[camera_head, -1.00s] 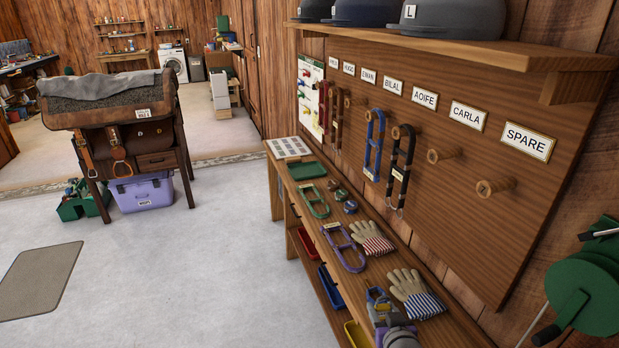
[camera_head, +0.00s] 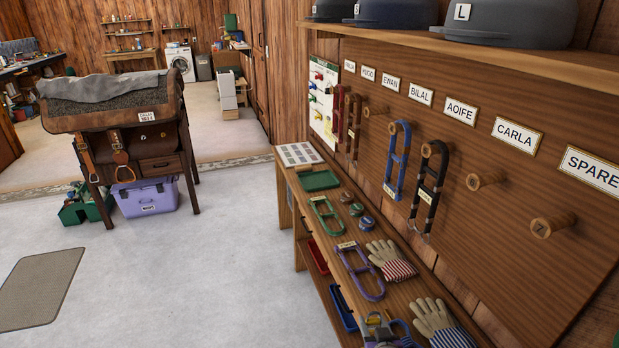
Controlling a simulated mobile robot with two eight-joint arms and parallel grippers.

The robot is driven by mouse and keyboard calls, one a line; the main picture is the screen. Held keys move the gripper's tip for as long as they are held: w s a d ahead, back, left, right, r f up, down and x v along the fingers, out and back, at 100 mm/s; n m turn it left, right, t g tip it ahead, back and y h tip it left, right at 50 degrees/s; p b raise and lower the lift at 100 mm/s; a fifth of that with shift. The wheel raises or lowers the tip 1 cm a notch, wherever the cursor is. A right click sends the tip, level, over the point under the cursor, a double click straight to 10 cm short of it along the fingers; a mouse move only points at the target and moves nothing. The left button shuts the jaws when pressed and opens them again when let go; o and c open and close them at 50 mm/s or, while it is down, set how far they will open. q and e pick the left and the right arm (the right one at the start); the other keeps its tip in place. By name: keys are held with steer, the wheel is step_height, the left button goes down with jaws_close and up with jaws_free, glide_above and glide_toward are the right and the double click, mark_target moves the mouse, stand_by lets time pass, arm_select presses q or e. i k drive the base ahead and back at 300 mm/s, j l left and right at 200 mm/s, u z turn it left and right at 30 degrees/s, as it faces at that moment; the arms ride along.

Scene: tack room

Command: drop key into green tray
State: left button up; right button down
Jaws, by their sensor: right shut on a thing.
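The green tray (camera_head: 320,180) is a shallow tray lying at the far end of the narrow wooden bench along the right wall, and it looks empty. My right gripper (camera_head: 376,324) shows low in the picture, partly cut off by the bottom edge, over the near part of the bench and well short of the tray. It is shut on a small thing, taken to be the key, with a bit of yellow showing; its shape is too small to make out. My left gripper is out of view.
On the bench, a green halter (camera_head: 325,215), round tins (camera_head: 357,210), a purple halter (camera_head: 361,272) and striped gloves (camera_head: 392,261) lie between gripper and tray. A printed sheet (camera_head: 298,154) lies beyond the tray. Pegs and hanging halters (camera_head: 430,187) stick out from the wall board.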

mark_target(322, 181)
steer(key=i+u, duration=0.4)
steer(key=i, duration=2.1)
